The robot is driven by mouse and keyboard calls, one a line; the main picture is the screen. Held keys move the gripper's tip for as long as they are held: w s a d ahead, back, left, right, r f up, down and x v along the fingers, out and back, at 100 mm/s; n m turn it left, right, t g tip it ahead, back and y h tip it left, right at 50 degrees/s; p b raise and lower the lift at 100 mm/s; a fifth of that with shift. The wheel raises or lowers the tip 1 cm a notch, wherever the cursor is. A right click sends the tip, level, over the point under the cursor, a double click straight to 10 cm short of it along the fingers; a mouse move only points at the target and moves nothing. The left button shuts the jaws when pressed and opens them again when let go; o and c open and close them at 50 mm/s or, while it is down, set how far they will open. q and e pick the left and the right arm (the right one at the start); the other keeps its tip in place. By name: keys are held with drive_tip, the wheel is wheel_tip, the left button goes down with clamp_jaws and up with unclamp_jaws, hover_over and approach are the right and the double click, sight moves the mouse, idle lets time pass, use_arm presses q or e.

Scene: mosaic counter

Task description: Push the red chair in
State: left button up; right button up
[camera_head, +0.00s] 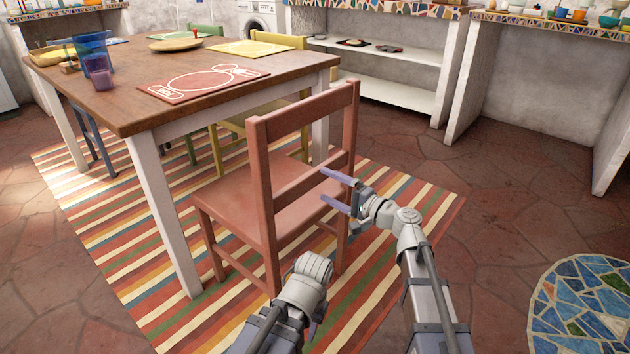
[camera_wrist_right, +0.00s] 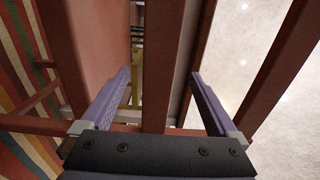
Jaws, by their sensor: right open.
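The red chair (camera_head: 265,200) stands at the near end of the wooden table (camera_head: 130,110), its seat front by the table edge and its back toward me. My right gripper (camera_head: 324,184) is open at the right part of the chair back, its two purple fingers one above and one below the lower back rail. In the right wrist view the fingers (camera_wrist_right: 160,92) lie on either side of a reddish rail (camera_wrist_right: 154,70), with gaps on both sides. My left gripper (camera_head: 317,318) is low beside the chair's back legs; its fingers are mostly hidden by its own wrist.
A striped rug (camera_head: 125,235) lies under the table and chair. A white table leg (camera_head: 165,215) stands left of the chair. A red placemat (camera_head: 200,84) and a blue cup (camera_head: 92,50) are on the table. Stone floor is clear at right, near a round mosaic (camera_head: 585,305).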

sight(315, 180)
drive_tip(key=x, duration=0.6)
drive_tip(key=shift+w+a, duration=0.15)
clamp_jaws()
idle(0.6)
